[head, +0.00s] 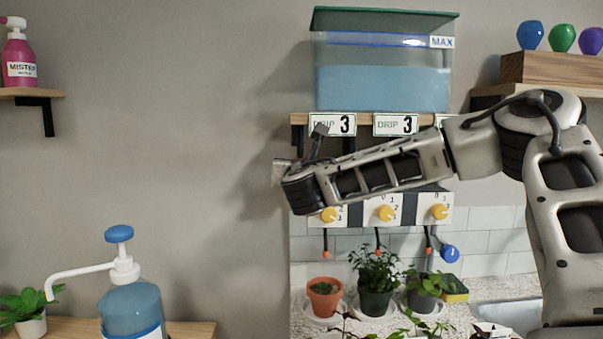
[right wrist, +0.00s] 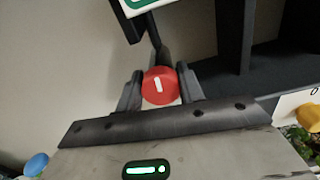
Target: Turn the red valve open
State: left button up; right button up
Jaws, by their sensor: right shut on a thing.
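The red valve (right wrist: 159,88) is a round red knob with a short white mark, seen face-on in the right wrist view. The mark stands nearly upright in that picture, tilted slightly. My right gripper (right wrist: 160,76) has one finger on each side of the knob and is shut on it. A dark pipe runs up behind the knob. In the head view, my right arm reaches across from the right and its wrist hides the valve, left of the yellow dials (head: 384,213). My left gripper is not in view.
A water tank (head: 382,88) with blue water sits on a shelf above my forearm, with drip labels (head: 333,124) along the shelf edge. Below are potted plants (head: 376,275) on saucers. A blue pump bottle (head: 131,308) stands at lower left. The wall left of my wrist is clear.

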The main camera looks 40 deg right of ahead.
jog(key=m+b, duration=0.2)
jog(key=shift+f+b, duration=0.3)
jog(key=shift+b, duration=0.1)
jog(key=shift+m+b, duration=0.85)
jog(key=shift+m, duration=0.25)
jog(key=m+b, duration=0.2)
jog(key=shift+m, duration=0.4)
jog(key=m+b, duration=0.2)
jog(key=shift+s+d+m, duration=0.1)
jog(key=shift+m, duration=0.2)
jog(key=m+b, duration=0.2)
jog(key=m, duration=0.1)
jog(key=shift+m, duration=0.3)
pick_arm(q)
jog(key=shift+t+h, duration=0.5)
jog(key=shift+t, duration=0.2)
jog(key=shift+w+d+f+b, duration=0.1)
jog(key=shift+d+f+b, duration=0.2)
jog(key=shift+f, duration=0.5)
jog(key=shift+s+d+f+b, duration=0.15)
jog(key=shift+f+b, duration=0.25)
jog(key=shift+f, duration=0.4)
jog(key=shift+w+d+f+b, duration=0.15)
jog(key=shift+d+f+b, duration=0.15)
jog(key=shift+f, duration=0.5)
pick_arm(e)
jog(key=shift+m, duration=1.9)
